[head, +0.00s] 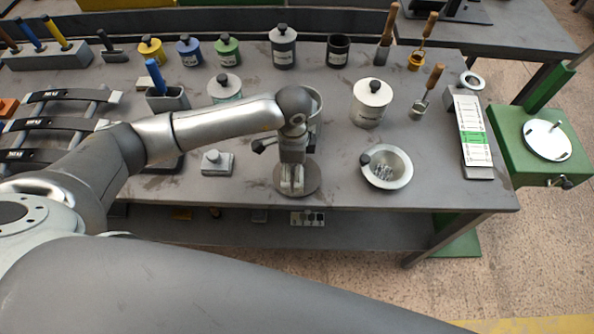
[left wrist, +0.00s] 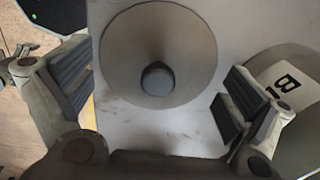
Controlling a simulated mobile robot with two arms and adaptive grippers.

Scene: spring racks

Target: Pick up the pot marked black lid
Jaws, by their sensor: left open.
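A flat round grey disc with a dark knob, like a lid (head: 312,183), lies near the table's front edge. It fills the middle of the left wrist view (left wrist: 135,55). My left gripper (head: 292,183) points down over it, its fingers spread to either side and empty; their height above the disc is unclear. Just behind stands a light pot (head: 317,112), mostly hidden by my wrist. In the left wrist view, the cylinder at the right (left wrist: 262,68) has a white label starting with "B"; the rest is cut off. My right gripper is not in view.
A lidded pale pot (head: 368,112) and a metal bowl (head: 405,166) stand to the right.

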